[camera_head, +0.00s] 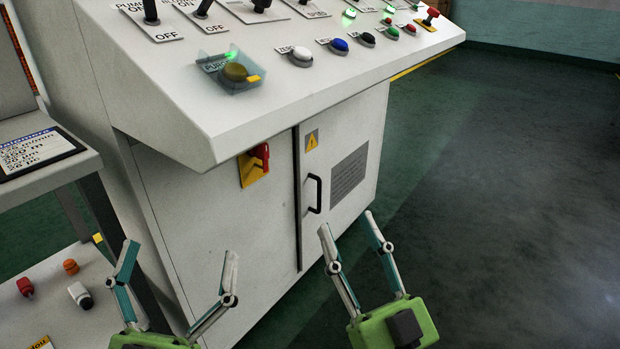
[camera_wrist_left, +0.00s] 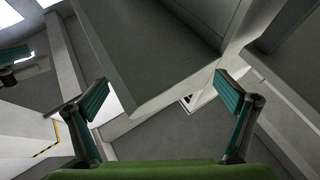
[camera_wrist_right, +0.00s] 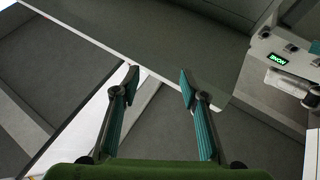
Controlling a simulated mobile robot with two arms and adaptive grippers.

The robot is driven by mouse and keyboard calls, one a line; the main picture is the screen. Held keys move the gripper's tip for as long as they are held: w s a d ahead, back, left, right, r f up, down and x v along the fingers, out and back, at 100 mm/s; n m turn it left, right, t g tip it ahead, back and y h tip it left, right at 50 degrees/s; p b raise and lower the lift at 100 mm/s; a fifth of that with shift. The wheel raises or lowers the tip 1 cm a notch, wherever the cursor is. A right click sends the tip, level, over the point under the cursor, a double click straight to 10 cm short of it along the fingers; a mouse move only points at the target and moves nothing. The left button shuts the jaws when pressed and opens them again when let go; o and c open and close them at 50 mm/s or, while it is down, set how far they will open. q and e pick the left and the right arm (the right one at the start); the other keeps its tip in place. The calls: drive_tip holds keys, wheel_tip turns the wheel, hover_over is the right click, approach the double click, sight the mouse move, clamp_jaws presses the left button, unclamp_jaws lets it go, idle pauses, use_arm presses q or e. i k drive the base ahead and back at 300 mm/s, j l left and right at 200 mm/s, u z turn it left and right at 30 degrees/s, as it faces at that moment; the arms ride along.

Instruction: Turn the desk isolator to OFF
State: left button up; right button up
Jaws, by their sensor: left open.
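The desk isolator (camera_head: 254,166) is a red rotary handle on a yellow plate. It sits on the front panel of the white control desk (camera_head: 215,200), under the overhang of the desk top and left of the cabinet door. Its handle looks roughly upright, but its position marks are too small to read. My left gripper (camera_head: 181,250) is open and empty, below and left of the isolator. My right gripper (camera_head: 348,222) is open and empty, below and right of it, in front of the door. I cannot make out the isolator in either wrist view.
A black door handle (camera_head: 313,193) sticks out to the right. A side table (camera_head: 45,178) and a low shelf with small parts stand left. Floor (camera_head: 500,200) is clear at right.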

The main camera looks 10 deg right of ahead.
sight(261, 152)
drive_tip(key=i+l, duration=0.15)
drive_tip(key=l, duration=0.15)
drive_tip(key=i+l+u, duration=0.1)
drive_tip(key=l, duration=0.25)
drive_tip(key=i+l+u, duration=0.1)
drive_tip(key=l, duration=0.25)
drive_tip(key=i+l, duration=0.25)
drive_tip(key=i+l+u, duration=0.1)
drive_tip(key=l, duration=0.35)
